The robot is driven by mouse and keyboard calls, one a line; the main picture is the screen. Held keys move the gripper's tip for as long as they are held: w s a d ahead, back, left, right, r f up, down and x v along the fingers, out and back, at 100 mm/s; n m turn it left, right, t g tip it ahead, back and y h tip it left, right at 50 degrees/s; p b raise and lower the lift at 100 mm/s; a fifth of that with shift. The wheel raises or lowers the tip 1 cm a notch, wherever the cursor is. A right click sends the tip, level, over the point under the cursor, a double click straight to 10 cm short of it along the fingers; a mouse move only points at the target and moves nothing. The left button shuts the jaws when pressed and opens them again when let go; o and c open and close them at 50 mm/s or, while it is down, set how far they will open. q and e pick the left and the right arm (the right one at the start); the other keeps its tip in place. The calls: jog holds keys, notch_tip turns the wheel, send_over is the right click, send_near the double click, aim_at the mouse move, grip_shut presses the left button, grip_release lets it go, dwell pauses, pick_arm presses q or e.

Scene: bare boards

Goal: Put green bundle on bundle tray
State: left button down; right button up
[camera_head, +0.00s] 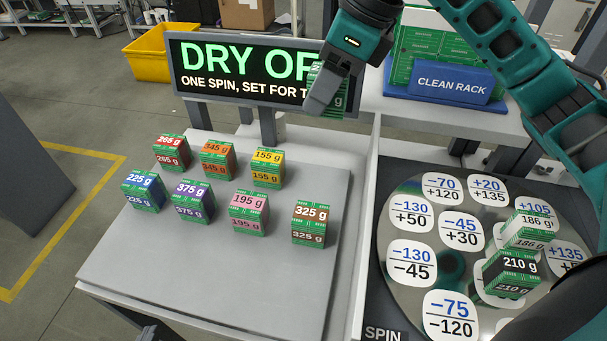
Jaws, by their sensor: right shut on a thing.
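My right gripper (328,92) reaches in from the upper right. It is shut on a green bundle (339,102), held up in front of the sign's right end; the fingers hide most of its label. The grey tray (190,281) lies below and to the left, apart from the held bundle. It carries several labelled bundles: red (171,153), orange (217,159), yellow (267,168), blue (144,191), purple (192,201), pink (248,213) and brown (311,223). My left gripper is not recognisable in view.
A round metal plate (403,289) with number cards is at the right. A white bundle (526,229) and a black bundle (510,273) stand on it. The sign (240,70) and the blue clean rack (452,86) are at the back. The tray's front is clear.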

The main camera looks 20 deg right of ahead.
notch_tip(320, 180, down, 17)
jog(key=shift+f+b, duration=0.15)
jog(key=shift+b, duration=1.1)
jog(key=shift+f, duration=0.1)
jog(key=shift+f, duration=0.15)
jog(key=o, duration=1.2)
jog(key=shift+o, duration=0.2)
jog(key=shift+r, duration=0.2)
jog(key=shift+d+r, duration=0.1)
jog(key=shift+r, duration=0.25)
jog(key=p+v, duration=0.1)
jog(key=v, duration=1)
jog(key=shift+r+p, duration=0.2)
jog(key=shift+p, duration=0.1)
